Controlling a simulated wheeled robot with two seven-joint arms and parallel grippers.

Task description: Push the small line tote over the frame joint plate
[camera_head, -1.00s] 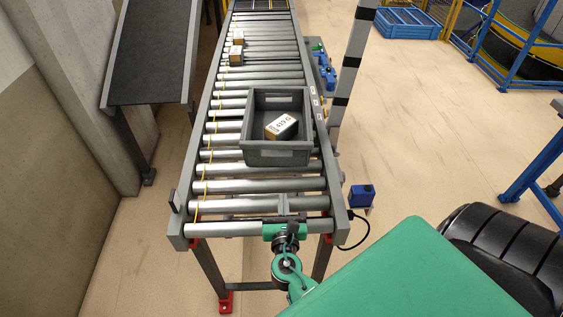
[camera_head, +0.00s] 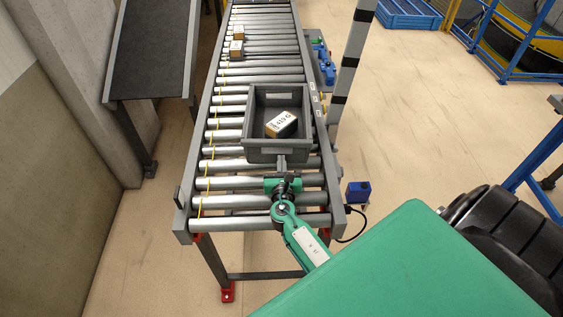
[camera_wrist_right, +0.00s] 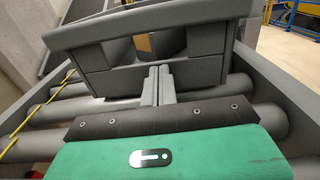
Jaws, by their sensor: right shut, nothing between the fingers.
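The grey line tote (camera_head: 258,155) sits on the roller conveyor, nearer its front end, with a small white-labelled carton (camera_head: 281,124) inside. My right gripper (camera_head: 282,164) is shut and empty, its fingers pointing at the middle of the tote's near wall. In the right wrist view, the shut fingers (camera_wrist_right: 157,78) reach the tote's near wall (camera_wrist_right: 203,72) and look to be touching it or almost so. I cannot pick out the frame joint plate. My left gripper is not in view.
Two small cartons (camera_head: 237,40) lie farther up the conveyor. Side rails (camera_head: 319,125) border the rollers (camera_head: 235,200). A striped post (camera_head: 350,70) and a blue box (camera_head: 358,192) stand on the right. The rollers between the tote and those cartons are clear.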

